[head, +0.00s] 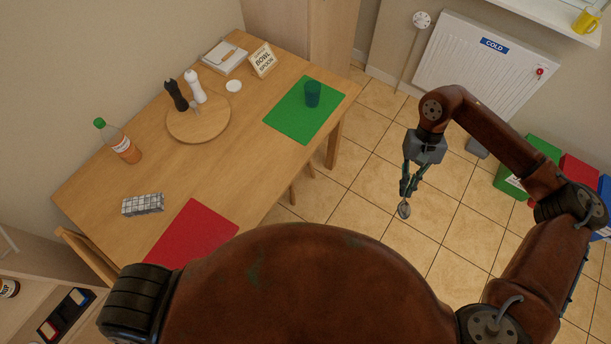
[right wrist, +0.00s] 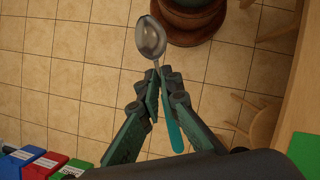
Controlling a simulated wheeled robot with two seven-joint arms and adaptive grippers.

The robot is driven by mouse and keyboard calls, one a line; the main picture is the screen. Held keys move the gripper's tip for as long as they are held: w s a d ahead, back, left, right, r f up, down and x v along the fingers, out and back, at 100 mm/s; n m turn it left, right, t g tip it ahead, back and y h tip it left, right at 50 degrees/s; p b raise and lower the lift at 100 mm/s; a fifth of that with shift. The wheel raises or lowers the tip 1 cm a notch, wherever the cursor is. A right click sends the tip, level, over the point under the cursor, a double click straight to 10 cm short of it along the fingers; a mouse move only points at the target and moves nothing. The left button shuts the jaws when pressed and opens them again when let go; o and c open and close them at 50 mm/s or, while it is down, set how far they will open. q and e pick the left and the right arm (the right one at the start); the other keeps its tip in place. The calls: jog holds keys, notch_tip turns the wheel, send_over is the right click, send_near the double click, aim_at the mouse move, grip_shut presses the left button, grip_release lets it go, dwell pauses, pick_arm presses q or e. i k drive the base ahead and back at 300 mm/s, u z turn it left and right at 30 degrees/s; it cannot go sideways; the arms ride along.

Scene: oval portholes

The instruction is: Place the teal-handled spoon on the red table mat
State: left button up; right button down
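The teal-handled spoon (right wrist: 150,38) is in my right gripper (right wrist: 163,85). In the right wrist view its metal bowl points away past the fingertips, and its teal handle runs back between the fingers. In the head view the spoon's bowl (head: 404,211) hangs below my right gripper (head: 407,185), over the tiled floor to the right of the table. The red table mat (head: 192,236) lies on the table's near edge, left of the gripper; my own body hides part of the view near it. My left gripper is not in view.
A radiator (head: 480,65) and coloured bins (head: 540,150) stand right.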

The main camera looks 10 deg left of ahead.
aim_at(207, 220)
jog(key=z, duration=0.1)
jog(key=k, duration=2.2)
jog(key=u, duration=1.3)
jog(key=i, duration=1.7)
